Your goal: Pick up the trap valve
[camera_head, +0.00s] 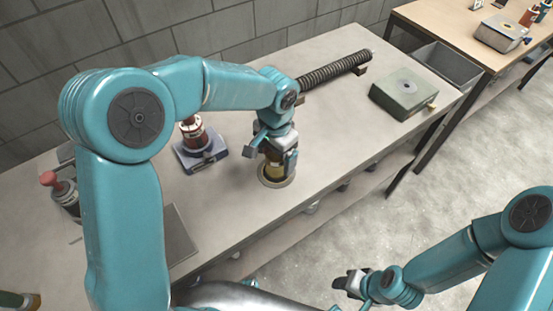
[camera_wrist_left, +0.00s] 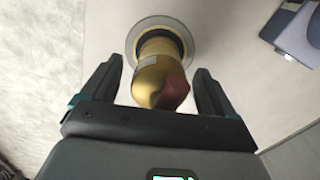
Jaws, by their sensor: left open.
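The trap valve looks like a brass-yellow fitting with a dark red knob (camera_wrist_left: 162,78). It stands upright in a round ring on the table, and in the head view its lower part (camera_head: 273,172) shows below my left gripper. My left gripper (camera_head: 270,156) is directly over it, pointing down. In the left wrist view the open fingers (camera_wrist_left: 158,70) stand on either side of the valve, with a gap at each side. In the head view the knob is hidden by the gripper. My right gripper (camera_head: 350,284) hangs low off the table's front, too small to read its jaws.
A blue-grey base with a red and white device (camera_head: 196,138) stands left of the valve. A ribbed dark tube (camera_head: 335,70) lies at the back. A green box (camera_head: 404,92) sits at the right end. A red-knobbed item (camera_head: 62,190) is far left. Bare tabletop lies right of the valve.

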